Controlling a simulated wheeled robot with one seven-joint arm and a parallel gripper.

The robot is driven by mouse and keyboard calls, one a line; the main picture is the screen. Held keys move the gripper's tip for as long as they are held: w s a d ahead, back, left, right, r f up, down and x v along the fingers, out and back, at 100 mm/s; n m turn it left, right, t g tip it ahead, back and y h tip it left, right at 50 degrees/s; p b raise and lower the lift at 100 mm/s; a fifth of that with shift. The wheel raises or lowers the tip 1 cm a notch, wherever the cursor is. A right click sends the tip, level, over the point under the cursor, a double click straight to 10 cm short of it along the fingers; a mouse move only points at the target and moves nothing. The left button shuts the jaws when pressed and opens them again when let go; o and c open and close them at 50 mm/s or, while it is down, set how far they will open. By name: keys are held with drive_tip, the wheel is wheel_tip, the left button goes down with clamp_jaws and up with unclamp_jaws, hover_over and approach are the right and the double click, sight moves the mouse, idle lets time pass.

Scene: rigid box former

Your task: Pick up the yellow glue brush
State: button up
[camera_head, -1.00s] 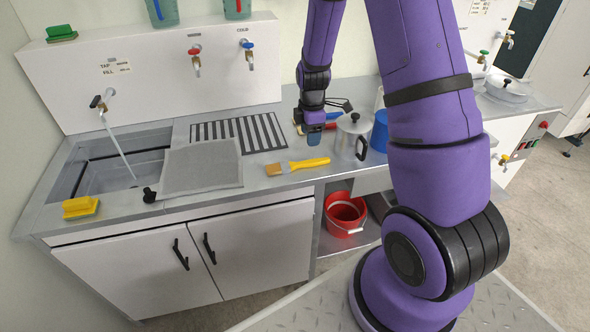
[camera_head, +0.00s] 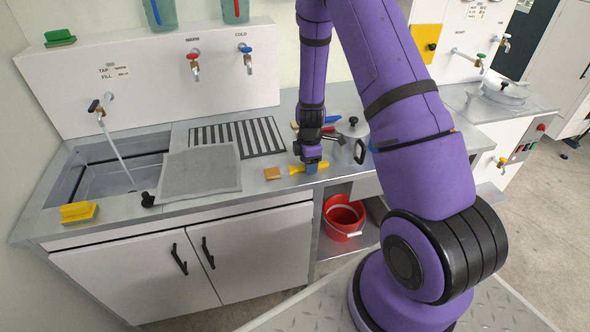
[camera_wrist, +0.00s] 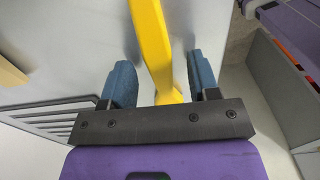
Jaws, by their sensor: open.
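The yellow glue brush (camera_head: 295,169) lies on the metal counter near its front edge, bristles to the left. My gripper (camera_head: 311,167) is down over its handle and hides part of it in the head view. In the wrist view the yellow handle (camera_wrist: 153,50) runs between the two blue fingers of my gripper (camera_wrist: 161,85). The fingers are open, with a gap on both sides of the handle. Whether the fingertips touch the counter cannot be told.
A metal pot (camera_head: 352,130) stands close behind to the right. A grey mat (camera_head: 200,170) and a striped drainer (camera_head: 238,137) lie to the left, then a sink (camera_head: 105,180) with running water. A yellow sponge (camera_head: 77,212) sits front left. A red bucket (camera_head: 343,217) stands below.

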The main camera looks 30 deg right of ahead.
drive_tip(key=shift+f, duration=0.15)
drive_tip(key=c, duration=1)
